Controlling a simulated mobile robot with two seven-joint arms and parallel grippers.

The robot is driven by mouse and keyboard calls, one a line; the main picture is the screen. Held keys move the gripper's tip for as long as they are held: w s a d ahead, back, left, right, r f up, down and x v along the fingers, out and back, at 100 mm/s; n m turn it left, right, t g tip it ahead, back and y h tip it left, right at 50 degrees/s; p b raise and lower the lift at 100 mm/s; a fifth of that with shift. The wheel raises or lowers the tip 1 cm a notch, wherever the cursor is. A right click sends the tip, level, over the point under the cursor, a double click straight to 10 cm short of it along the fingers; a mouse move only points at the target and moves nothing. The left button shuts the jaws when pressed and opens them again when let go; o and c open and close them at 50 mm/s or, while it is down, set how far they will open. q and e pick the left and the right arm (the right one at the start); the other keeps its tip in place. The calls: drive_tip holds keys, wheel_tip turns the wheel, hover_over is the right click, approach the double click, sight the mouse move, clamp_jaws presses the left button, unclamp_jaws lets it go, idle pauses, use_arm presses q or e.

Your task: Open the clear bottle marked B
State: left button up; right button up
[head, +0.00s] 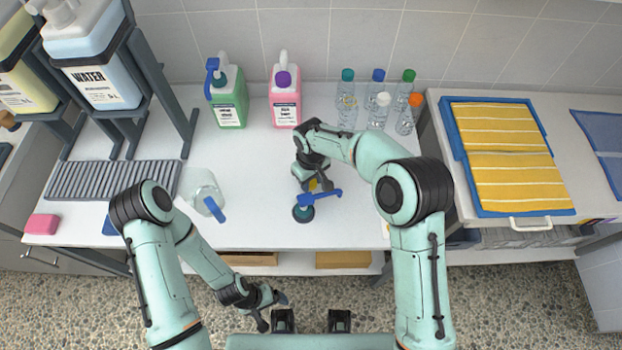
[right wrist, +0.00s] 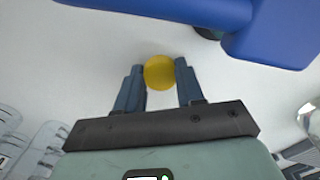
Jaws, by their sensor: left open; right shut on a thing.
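Several clear bottles stand at the back right of the counter in the head view, with teal, blue, green, white and orange caps. The front-left clear bottle (head: 346,117) seems to have no cap; its neck looks yellowish. I cannot read a B on any bottle. My right gripper (head: 318,186) is shut on a round yellow cap (right wrist: 159,72), low over the counter and apart from the bottles. The cap shows between both fingertips in the right wrist view. My left gripper (head: 265,307) is open and empty, in front of the counter over the floor.
A blue pump head (head: 320,198) with a teal collar is close beside my right gripper. A green jug (head: 229,108) and a pink jug (head: 285,105) stand at the back. A clear container (head: 198,186), grey rack (head: 110,180) and yellow towels (head: 515,155) are also here.

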sight(311, 183)
drive_tip(key=shift+f, duration=0.2)
drive_tip(key=o, duration=1.2)
drive_tip(key=shift+r, duration=0.1)
drive_tip(key=shift+c, duration=0.2)
drive_tip(key=shift+r, duration=0.1)
wheel_tip(311, 183, up, 12)
drive_tip(key=p, duration=0.1)
